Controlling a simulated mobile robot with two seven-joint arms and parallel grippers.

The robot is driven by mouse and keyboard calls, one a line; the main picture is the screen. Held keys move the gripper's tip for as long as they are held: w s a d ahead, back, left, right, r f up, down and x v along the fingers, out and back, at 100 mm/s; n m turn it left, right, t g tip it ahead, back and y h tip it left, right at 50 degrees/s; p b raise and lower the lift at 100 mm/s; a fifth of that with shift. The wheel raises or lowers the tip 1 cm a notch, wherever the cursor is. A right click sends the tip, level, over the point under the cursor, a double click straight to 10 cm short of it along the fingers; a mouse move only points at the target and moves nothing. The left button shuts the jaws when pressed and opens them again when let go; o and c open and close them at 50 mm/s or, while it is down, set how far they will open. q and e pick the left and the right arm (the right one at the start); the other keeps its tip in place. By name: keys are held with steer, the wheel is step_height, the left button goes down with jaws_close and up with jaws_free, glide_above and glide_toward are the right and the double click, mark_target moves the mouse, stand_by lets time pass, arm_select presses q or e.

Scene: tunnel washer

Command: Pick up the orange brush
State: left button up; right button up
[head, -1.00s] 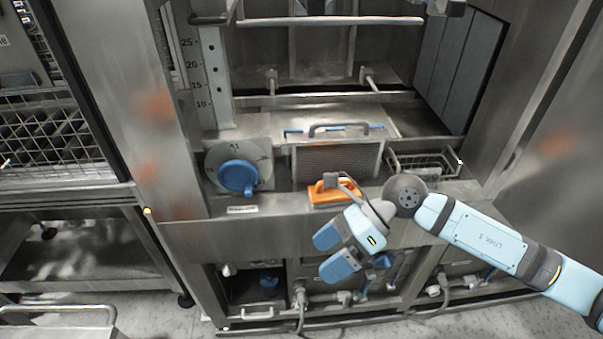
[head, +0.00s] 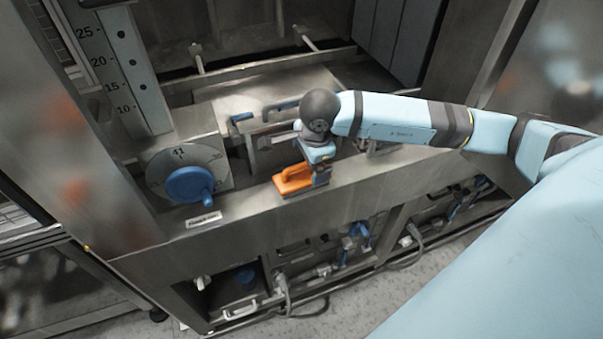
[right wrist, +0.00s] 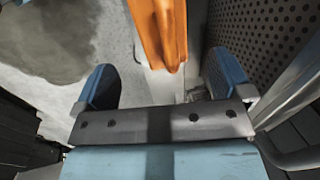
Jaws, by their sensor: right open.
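The orange brush (head: 294,180) lies on the steel ledge of the washer, right of the blue round knob, in the head view. My right gripper (head: 319,178) points down at the brush's right end and partly hides it. In the right wrist view the brush (right wrist: 160,32) shows between and beyond the two blue fingers of my right gripper (right wrist: 160,82), which are spread apart. There is a visible gap between each finger and the brush, so it is not gripped. My left gripper is in neither current view.
A blue knob (head: 190,185) on a round dial stands left of the brush. A lid with a blue-ended handle (head: 268,110) lies behind it. A perforated panel (right wrist: 262,40) is close beside the right finger in the wrist view. The ledge's front edge drops off below.

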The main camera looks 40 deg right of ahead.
mark_target(307, 175)
steer(key=shift+w+f, duration=0.1)
steer(key=shift+f, duration=0.45)
steer(key=f, duration=0.2)
steer(key=w+f+p, duration=0.1)
steer(key=f, duration=0.2)
steer(key=shift+w+d, duration=0.15)
steer(key=shift+r, duration=0.1)
steer(key=c, duration=1.2)
